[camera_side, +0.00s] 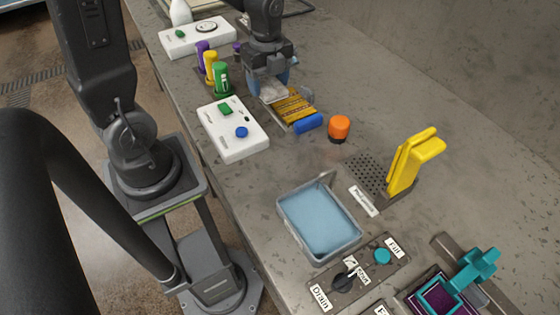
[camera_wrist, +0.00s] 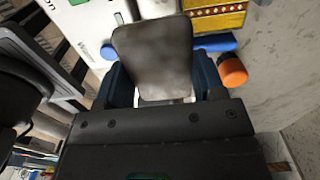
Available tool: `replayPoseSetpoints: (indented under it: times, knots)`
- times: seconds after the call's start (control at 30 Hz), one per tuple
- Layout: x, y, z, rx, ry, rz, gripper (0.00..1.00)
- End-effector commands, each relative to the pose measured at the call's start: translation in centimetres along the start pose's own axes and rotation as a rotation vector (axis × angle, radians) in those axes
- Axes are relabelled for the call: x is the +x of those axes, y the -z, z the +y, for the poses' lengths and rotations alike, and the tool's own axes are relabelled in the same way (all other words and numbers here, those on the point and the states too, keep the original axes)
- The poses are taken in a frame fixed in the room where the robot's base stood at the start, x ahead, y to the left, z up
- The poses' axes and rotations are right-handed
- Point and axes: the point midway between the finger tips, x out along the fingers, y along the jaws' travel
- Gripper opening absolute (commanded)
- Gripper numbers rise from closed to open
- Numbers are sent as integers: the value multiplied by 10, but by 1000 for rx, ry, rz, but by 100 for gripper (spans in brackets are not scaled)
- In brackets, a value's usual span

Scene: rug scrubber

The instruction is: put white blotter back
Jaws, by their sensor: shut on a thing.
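My gripper (camera_side: 268,85) is over the bench at the far end of the small patterned yellow rug (camera_side: 293,107). In the wrist view its two dark blue fingers (camera_wrist: 160,88) are shut on a pad with a smudged grey-brown face, which I take to be the white blotter (camera_wrist: 153,52). In the side view the blotter is mostly hidden between the fingers. The rug also shows in the wrist view (camera_wrist: 217,16), beyond the blotter. I cannot tell whether the blotter touches the rug or bench.
A blue roll (camera_side: 308,124) lies at the rug's near end, beside an orange cylinder (camera_side: 339,128). Purple, yellow and green bottles (camera_side: 221,78) and a white button panel (camera_side: 232,130) stand left. A water tray (camera_side: 319,218) and yellow tool (camera_side: 408,160) are nearer. The right side is clear.

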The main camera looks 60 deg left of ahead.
Motion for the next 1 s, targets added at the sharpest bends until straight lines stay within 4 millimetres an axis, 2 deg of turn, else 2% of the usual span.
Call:
replayPoseSetpoints:
  times: [0.03, 0.1, 0.2, 0.33, 0.47, 0.8, 1.0]
  knots:
    - [-3, 6, 16, 1, 3, -1, 42]
    - [-3, 12, 34, 1, 3, -1, 42]
    - [-3, 19, 54, 1, 2, -1, 42]
    - [-1, 25, 70, 1, 1, 0, 42]
    - [7, 38, 73, 6, -3, 1, 42]
    - [49, 107, 62, 10, -5, 0, 42]
    - [66, 135, 56, 4, -2, 0, 42]
